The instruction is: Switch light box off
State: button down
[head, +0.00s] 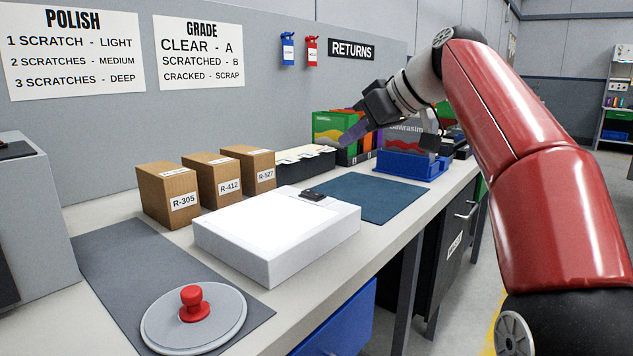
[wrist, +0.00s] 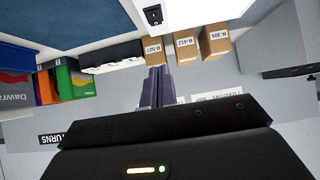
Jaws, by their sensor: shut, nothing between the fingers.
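The light box (head: 275,250) is a low white box in the middle of the counter, with a bright white top panel. A small black switch (head: 313,195) sits on its top near the far right corner. In the wrist view the light box (wrist: 205,12) is at the top edge, with the switch (wrist: 153,15) showing clearly. Which way the switch is set is too small to tell. My gripper (head: 350,136) is raised behind and to the right of the light box, above the counter, apart from it. Its fingers (wrist: 158,85) are together and empty.
Three cardboard boxes (head: 168,195) stand behind the light box. A black card tray (head: 305,163), colourful game boxes and a blue bin (head: 408,165) stand farther right. A blue mat (head: 375,197) is bare. A round plate with a red knob (head: 195,302) is in front.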

send_over(315, 194)
jog(key=f, duration=0.6)
jog(key=shift+s+d+f+b, duration=0.1)
jog(key=shift+s+d+b, duration=0.2)
jog(key=shift+s+d, duration=0.05)
notch_tip(315, 194, down, 3)
jog(key=shift+w+a+r+b, duration=0.1)
jog(key=shift+w+r+b, duration=0.1)
jog(key=shift+b, duration=0.3)
jog(key=shift+a+f, duration=0.1)
jog(key=shift+f, duration=0.6)
jog(key=shift+w+a+f+b, duration=0.1)
jog(key=shift+f+b, duration=0.25)
jog(key=shift+f, duration=0.1)
jog(key=shift+r, duration=0.2)
